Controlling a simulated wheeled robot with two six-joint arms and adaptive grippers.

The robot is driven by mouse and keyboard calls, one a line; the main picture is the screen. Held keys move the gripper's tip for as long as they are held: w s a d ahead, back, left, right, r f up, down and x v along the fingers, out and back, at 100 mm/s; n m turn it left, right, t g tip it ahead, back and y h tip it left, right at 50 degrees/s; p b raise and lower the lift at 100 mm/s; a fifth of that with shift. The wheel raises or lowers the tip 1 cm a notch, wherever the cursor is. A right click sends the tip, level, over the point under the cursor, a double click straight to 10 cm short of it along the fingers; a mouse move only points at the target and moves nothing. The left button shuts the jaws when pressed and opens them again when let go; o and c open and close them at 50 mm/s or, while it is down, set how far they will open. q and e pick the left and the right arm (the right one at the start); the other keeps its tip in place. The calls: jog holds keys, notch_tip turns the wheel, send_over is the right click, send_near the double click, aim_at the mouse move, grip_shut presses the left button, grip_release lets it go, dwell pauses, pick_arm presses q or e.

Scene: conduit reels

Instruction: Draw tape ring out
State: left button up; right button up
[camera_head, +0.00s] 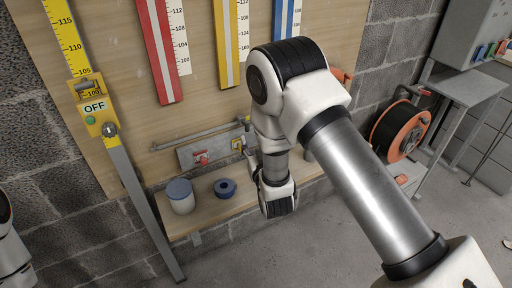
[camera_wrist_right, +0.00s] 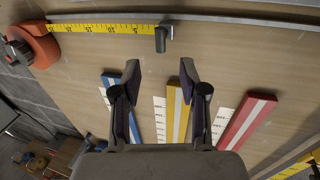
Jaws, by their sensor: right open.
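In the right wrist view, a yellow tape (camera_wrist_right: 105,28) runs along a grey rail from an orange tape case (camera_wrist_right: 40,46). A grey end piece (camera_wrist_right: 161,39), seemingly the tape's pull ring, stands at its free end; its exact shape is too small to tell. My right gripper (camera_wrist_right: 160,70) is open and empty. Its fingers point towards the board, with the end piece just beyond the fingertips in the picture, apart from them. In the head view my right arm hides much of this area. Only part of my left arm shows at the left edge.
The wooden board (camera_head: 205,100) carries red (camera_head: 158,50), yellow (camera_head: 228,45) and blue strips. An orange cable reel (camera_head: 398,130) stands at right.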

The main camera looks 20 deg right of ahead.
aim_at(248, 128)
jog(key=s, duration=0.3)
jog(key=shift+s+a, duration=0.1)
jog(key=shift+a, duration=0.2)
jog(key=o, duration=0.3)
jog(key=shift+o, duration=0.2)
jog(key=w+m+y+b, duration=0.1)
jog(key=w+m+b, duration=0.1)
jog(key=w+m, duration=0.2)
jog(key=w+d+m+y+b, duration=0.1)
jog(key=w+m+y+b, duration=0.1)
jog(key=m, duration=0.4)
jog(key=w+d+m+y+b, duration=0.1)
jog(key=w+m+b, duration=0.1)
jog(key=w+m, duration=0.3)
jog(key=shift+w+f, duration=0.25)
jog(key=shift+w, duration=0.05)
jog(key=shift+y, duration=0.4)
grip_shut()
jog(key=shift+d, duration=0.25)
